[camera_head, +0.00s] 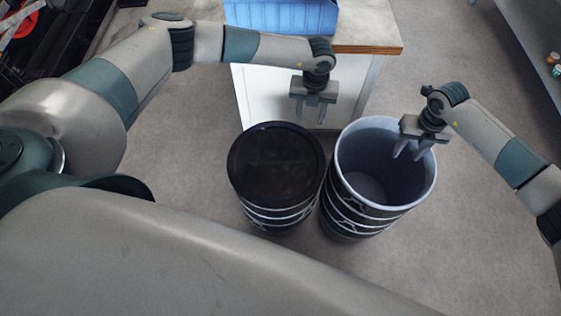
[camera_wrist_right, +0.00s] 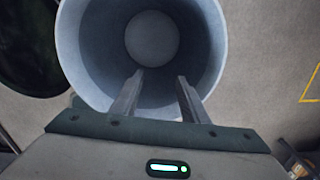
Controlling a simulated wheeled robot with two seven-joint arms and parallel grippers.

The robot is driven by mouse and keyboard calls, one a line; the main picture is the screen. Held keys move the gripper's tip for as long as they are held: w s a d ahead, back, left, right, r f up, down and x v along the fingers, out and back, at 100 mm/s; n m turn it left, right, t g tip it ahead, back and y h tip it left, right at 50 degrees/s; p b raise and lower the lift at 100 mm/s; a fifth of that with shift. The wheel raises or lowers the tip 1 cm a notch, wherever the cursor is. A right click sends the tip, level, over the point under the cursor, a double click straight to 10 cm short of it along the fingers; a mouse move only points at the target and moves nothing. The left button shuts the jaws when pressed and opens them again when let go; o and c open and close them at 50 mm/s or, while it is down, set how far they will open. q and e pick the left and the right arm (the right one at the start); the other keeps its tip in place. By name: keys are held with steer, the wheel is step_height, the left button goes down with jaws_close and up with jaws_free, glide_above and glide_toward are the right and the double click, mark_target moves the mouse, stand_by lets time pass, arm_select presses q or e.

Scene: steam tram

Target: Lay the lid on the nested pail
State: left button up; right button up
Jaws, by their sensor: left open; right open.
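A round black lid (camera_head: 276,160) lies flat on top of the left of two dark, light-banded pails; it also shows at the left edge of the right wrist view (camera_wrist_right: 32,45). The right pail (camera_head: 345,207) stands upright beside it with an open top and a grey, empty inside, seen also in the right wrist view (camera_wrist_right: 84,60). Whether one pail sits inside another is unclear. My left gripper (camera_head: 310,114) is open and empty, beyond the lid. My right gripper (camera_head: 407,155) is open and empty over the right pail's mouth, its fingers pointing down (camera_wrist_right: 159,78).
A white cabinet with a wooden top (camera_head: 368,35) stands behind the pails, carrying a blue crate (camera_head: 280,16). A grey shelf (camera_head: 525,35) is at the upper right. Dark red-and-black equipment (camera_head: 40,45) is at the upper left. The floor right of the pails is clear.

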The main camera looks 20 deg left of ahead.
stand_by(0.3)
step_height(320, 180, up, 12)
stand_by(0.7)
stand_by(0.6)
